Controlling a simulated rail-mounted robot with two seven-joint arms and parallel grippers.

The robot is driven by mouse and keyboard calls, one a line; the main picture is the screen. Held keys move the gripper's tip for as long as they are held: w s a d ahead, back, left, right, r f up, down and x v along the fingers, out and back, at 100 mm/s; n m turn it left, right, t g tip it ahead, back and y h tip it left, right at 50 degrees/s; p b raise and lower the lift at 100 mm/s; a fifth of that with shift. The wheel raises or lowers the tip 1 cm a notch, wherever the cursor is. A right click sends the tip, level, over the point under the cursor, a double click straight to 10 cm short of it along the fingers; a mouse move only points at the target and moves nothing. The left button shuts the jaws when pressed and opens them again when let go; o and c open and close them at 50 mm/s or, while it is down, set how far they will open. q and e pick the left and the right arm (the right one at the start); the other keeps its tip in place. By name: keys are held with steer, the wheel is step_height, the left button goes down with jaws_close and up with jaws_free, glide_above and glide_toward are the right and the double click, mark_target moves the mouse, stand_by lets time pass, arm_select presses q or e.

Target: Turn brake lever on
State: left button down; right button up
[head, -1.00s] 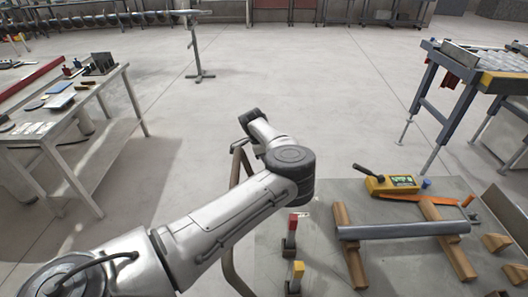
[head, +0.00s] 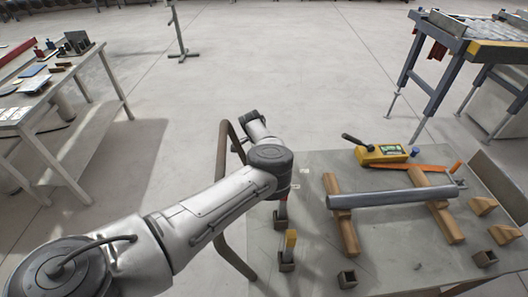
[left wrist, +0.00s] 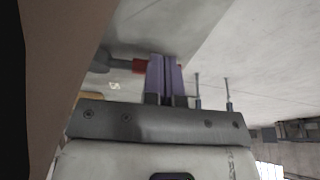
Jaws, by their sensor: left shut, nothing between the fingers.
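A short upright lever with a red upper part (head: 281,213) stands at the left edge of the grey work table (head: 385,262); my left arm covers its top in the head view. A similar yellow-topped lever (head: 290,240) stands just in front of it. I cannot tell by label which is the brake lever. In the left wrist view my left gripper (left wrist: 166,75) has its purple fingers shut together and empty. A red piece on a grey rod (left wrist: 139,66) shows just behind the fingers, partly hidden; contact is unclear. My right gripper is out of view.
A brown curved rail (head: 232,255) runs along the table's left side. A grey tube (head: 390,198) lies across wooden blocks. A yellow device (head: 381,154) with a black handle sits behind it. A side bench (head: 83,75) stands left; the floor between is clear.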

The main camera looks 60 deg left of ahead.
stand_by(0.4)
arm_select(q)
steer(key=shift+w+m+b, duration=0.3)
steer(key=shift+m+b, duration=0.05)
steer(key=shift+m, duration=0.05)
